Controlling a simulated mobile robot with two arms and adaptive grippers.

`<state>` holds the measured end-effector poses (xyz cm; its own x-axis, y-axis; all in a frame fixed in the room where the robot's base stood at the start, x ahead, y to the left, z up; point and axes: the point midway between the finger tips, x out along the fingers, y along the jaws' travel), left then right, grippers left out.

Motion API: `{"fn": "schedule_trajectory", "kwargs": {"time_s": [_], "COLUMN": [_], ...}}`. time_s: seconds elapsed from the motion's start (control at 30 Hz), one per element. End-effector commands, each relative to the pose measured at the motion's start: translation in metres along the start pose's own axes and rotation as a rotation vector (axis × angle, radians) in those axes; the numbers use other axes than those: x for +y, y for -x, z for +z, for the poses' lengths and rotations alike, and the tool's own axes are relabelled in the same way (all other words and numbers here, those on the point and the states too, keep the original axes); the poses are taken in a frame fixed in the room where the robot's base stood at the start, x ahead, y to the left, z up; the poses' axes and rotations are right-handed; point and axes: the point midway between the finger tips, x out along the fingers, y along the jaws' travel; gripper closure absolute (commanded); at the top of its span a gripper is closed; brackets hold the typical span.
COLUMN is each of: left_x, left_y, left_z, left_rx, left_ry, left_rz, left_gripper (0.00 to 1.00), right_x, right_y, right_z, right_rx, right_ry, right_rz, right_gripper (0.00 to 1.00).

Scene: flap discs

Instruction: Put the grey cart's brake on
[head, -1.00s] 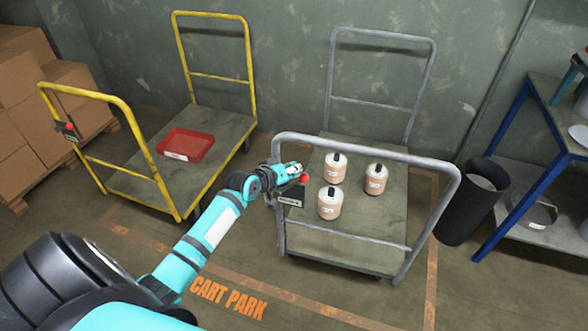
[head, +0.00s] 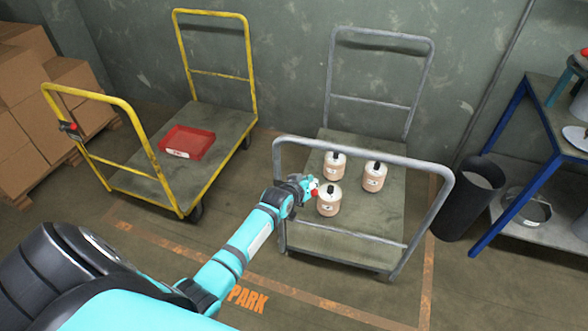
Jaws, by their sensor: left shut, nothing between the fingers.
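The grey cart (head: 366,149) stands at the middle right, with its near push handle (head: 452,200) toward me. A red brake knob (head: 315,192) shows at the left post of that handle. My left gripper (head: 309,186) is shut with nothing between its fingers, right beside the knob. I cannot tell whether they touch. The gripper and wrist hide the brake's dark box and most of its lever. My right gripper is not in view.
Several pale jars (head: 329,200) stand on the grey cart's deck. A yellow cart (head: 147,133) with a red tray (head: 187,142) is at the left. A black bin (head: 468,205) and a blue-legged bench (head: 515,205) are at the right. Orange lines mark the floor.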

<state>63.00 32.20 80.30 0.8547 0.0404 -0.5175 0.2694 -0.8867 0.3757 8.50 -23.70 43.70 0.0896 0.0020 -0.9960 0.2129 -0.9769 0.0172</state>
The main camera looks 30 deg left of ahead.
Motion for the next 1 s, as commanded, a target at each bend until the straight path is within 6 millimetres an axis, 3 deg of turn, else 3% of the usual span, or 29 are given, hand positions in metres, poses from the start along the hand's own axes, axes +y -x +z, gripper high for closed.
{"fn": "schedule_trajectory", "kwargs": {"time_s": [0.3,0.77,1.0], "left_x": [0.004,0.004,0.011], "left_y": [-0.008,-0.009,-0.001], "left_z": [0.012,0.013,-0.004], "left_rx": [0.0,-0.001,0.0], "left_ry": [0.001,0.001,0.001], "left_rz": [0.0,-0.001,0.0], "left_gripper": [1.0,1.0,1.0], "right_x": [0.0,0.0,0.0], "right_y": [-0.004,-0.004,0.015], "right_z": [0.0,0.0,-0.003], "right_rx": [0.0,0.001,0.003], "right_ry": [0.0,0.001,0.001], "right_rz": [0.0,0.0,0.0], "right_gripper": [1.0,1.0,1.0]}}
